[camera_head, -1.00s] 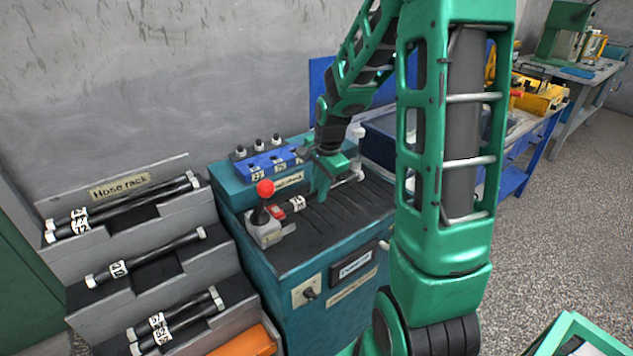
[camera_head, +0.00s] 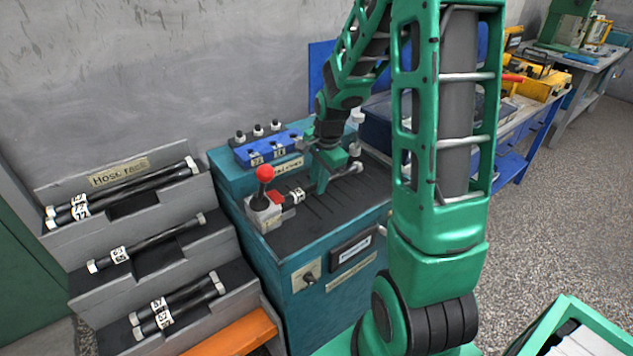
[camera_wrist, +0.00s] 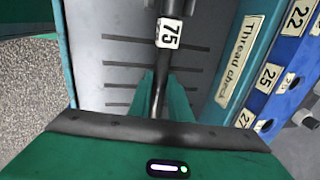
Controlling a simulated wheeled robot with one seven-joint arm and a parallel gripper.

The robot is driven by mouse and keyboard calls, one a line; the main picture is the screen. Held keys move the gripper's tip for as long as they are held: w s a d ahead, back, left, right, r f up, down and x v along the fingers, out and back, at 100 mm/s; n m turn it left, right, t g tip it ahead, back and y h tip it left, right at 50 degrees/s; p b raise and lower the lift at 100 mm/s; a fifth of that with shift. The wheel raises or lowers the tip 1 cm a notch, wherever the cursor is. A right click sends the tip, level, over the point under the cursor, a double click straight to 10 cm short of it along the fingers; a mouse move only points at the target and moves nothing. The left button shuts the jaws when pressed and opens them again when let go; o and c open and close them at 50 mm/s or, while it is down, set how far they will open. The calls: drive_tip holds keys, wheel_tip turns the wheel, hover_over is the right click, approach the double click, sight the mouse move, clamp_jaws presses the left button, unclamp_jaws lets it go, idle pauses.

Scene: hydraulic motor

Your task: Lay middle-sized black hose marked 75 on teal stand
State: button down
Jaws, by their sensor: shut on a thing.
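The black hose (camera_wrist: 158,95) carries a white tag reading 75 in the wrist view, and the tag end also shows in the head view (camera_head: 297,195). My gripper (camera_wrist: 160,85) is shut on the hose, with a finger on each side of it. In the head view my gripper (camera_head: 323,182) is low over the dark slotted top of the teal stand (camera_head: 340,225). The hose lies along that top, close above or touching it; I cannot tell which. My gripper hides part of the hose.
A red-knobbed lever (camera_head: 265,175) stands left of the hose. A blue thread-check block (camera_head: 268,150) sits behind, on the stand's raised back. A grey hose rack (camera_head: 120,178) with several hoses is at left. The stand's front top is clear.

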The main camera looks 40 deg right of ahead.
drive_tip(key=shift+f, duration=0.65)
idle(0.8)
drive_tip(key=c, duration=1.7)
unclamp_jaws()
drive_tip(key=shift+o, duration=0.7)
drive_tip(key=shift+s, duration=0.1)
drive_tip(key=shift+f, duration=0.1)
wheel_tip(320, 180, up, 11)
drive_tip(key=s, duration=0.1)
drive_tip(key=shift+s, duration=0.35)
